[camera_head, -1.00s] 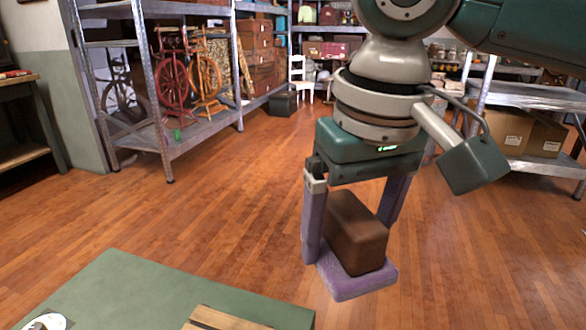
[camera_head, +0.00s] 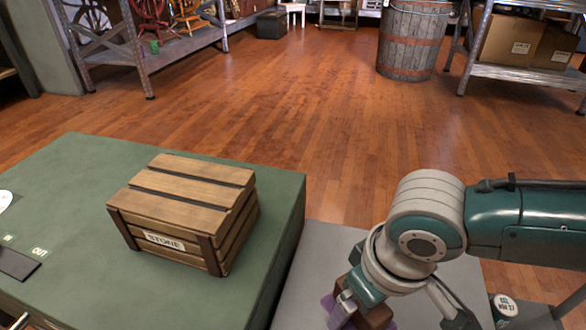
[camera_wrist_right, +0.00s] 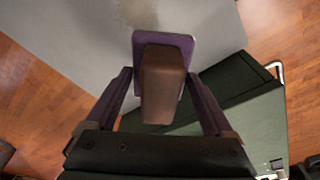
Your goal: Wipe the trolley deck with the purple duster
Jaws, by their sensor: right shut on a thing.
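The duster, a brown block (camera_wrist_right: 163,85) on a purple pad (camera_wrist_right: 178,39), is held in my right gripper (camera_head: 352,308). In the right wrist view the purple fingers stand on both sides of the brown block. The trolley deck (camera_head: 318,262) is a plain grey surface beside the green counter. It also fills the upper part of the right wrist view (camera_wrist_right: 65,50), with a faint brownish smudge (camera_wrist_right: 138,12) near the top edge. The duster is over the deck; I cannot tell whether the pad touches it. My arm hides part of the deck. My left gripper is not in view.
The green counter (camera_head: 75,210) borders the deck on the left and carries a wooden crate (camera_head: 185,205) marked STONE. A small labelled can (camera_head: 505,306) is at the lower right. A barrel (camera_head: 408,40) and shelves stand behind, with open wooden floor between.

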